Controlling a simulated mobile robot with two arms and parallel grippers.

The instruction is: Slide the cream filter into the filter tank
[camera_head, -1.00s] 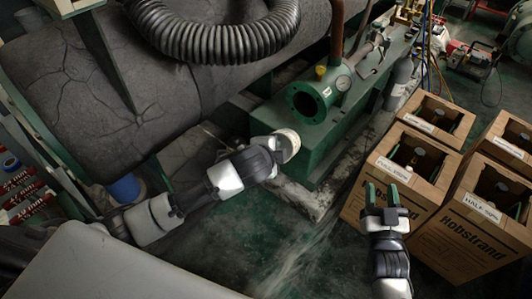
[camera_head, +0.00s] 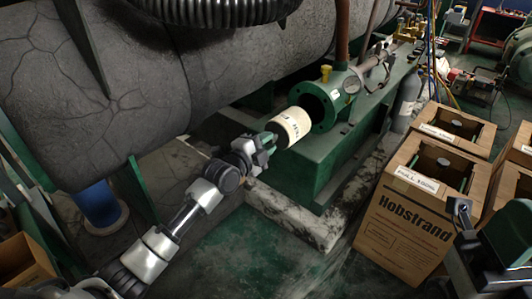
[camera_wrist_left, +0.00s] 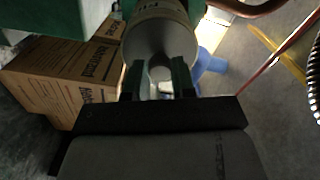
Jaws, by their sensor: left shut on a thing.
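The cream filter (camera_head: 291,126) is a short cylinder with dark print on its side. My left gripper (camera_head: 268,141) is shut on the small knob at its near end; the wrist view shows the green fingers (camera_wrist_left: 160,80) at either side of this knob below the filter (camera_wrist_left: 158,32). The green filter tank (camera_head: 318,158) lies just beyond, with its round dark mouth open. The filter's far end overlaps the lower left of the mouth; I cannot tell whether it has entered. My right gripper (camera_head: 458,212) is partly in view at the right edge, its fingers unclear.
Cardboard boxes (camera_head: 405,235) stand at the right. A large dark cracked cylinder (camera_head: 120,100) runs behind my left arm. The floor between is clear.

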